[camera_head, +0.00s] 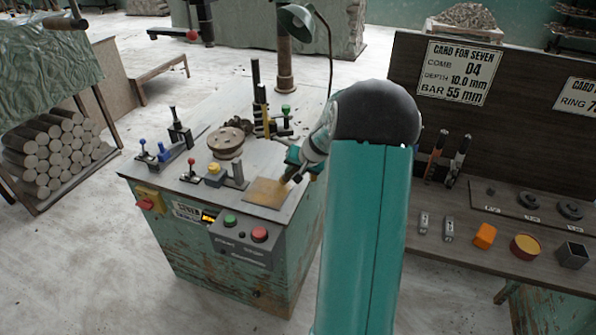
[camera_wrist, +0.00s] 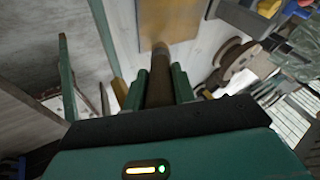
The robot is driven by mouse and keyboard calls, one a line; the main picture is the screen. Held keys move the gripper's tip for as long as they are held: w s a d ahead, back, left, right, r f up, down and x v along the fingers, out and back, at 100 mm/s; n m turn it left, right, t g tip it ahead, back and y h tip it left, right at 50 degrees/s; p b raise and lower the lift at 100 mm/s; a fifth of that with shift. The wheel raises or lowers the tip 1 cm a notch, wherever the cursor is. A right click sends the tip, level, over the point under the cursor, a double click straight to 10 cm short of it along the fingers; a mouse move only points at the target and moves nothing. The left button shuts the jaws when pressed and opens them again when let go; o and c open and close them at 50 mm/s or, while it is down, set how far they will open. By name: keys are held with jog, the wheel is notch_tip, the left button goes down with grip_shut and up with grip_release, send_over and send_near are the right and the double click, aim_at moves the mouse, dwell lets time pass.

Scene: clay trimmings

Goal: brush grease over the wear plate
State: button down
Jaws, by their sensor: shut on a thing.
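The wear plate (camera_head: 268,191) is a flat tan-gold square at the front right corner of the green machine's top. It also shows at the top of the wrist view (camera_wrist: 172,24). Its colour is uneven, yellower in patches. My gripper (camera_head: 294,170) is just above the plate's right side. In the wrist view its green fingers (camera_wrist: 158,88) are shut on a dark-handled brush (camera_wrist: 159,75). The brush's pale tip points at the plate's near edge. I cannot tell whether the tip touches it. A round red tin with a yellow top (camera_head: 525,246) stands on the right bench.
A spool-like wheel (camera_head: 227,140), a yellow-topped block (camera_head: 216,174) and several levers stand left of the plate. A control box (camera_head: 245,235) with green and red buttons is at the machine's front. An orange block (camera_head: 485,235) is on the right bench.

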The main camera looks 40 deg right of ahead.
jog(key=shift+w+d, duration=0.1)
jog(key=shift+d, duration=0.35)
jog(key=shift+r, duration=0.3)
jog(key=shift+a+r, duration=0.1)
jog(key=shift+r, duration=0.75)
jog(key=shift+a+r, duration=0.2)
jog(key=shift+d+r, duration=0.15)
jog(key=shift+r, duration=2.6)
jog(key=shift+d, duration=0.1)
